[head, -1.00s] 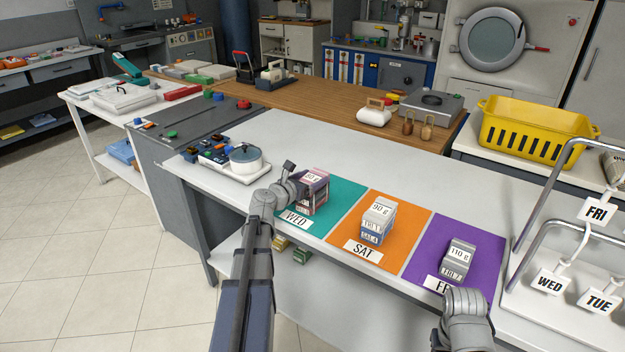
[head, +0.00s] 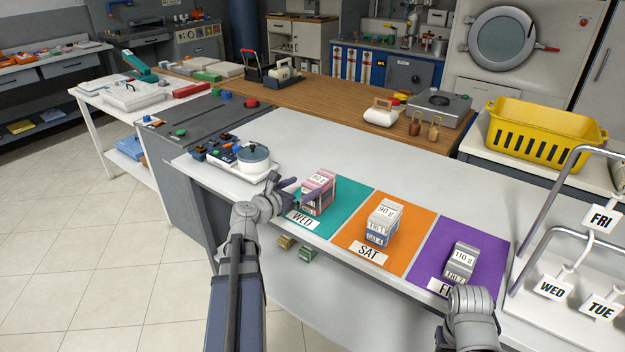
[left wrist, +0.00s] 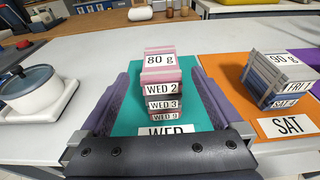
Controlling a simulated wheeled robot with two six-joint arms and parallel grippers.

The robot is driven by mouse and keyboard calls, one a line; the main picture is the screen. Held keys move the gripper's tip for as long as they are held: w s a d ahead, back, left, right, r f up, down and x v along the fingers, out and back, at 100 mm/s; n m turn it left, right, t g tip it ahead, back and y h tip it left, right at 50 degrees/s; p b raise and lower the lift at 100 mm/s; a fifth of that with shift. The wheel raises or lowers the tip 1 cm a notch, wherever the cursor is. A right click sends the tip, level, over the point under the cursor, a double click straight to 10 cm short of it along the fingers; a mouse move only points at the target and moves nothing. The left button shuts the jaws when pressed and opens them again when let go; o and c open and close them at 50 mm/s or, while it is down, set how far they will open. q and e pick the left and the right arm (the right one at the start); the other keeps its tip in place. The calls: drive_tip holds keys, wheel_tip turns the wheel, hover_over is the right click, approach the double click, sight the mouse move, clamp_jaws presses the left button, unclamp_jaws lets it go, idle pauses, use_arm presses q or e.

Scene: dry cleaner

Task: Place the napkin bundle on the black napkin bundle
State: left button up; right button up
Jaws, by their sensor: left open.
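A pink napkin stack (head: 318,190) stands on the teal WED mat; in the left wrist view the stack (left wrist: 160,82) shows labels 80 g, WED 2, WED 3 and WED 9. A grey bundle (head: 385,212) marked 90 g and FRI 1 sits on a blue bundle (head: 377,238) marked SAT on the orange mat. A dark grey bundle (head: 460,262) marked 110 g lies on the purple mat; I see no clearly black one. My left gripper (head: 297,193) is open and empty, its purplish fingers spread to either side of the pink stack's near end. My right gripper's fingers do not show.
The mats are teal (head: 346,211), orange (head: 402,262) and purple (head: 489,244) along the white counter's front edge. A tag rack (head: 545,238) is at the right. The counter behind the mats is clear.

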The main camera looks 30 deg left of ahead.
use_arm(q)
drive_tip(key=shift+v, duration=1.65)
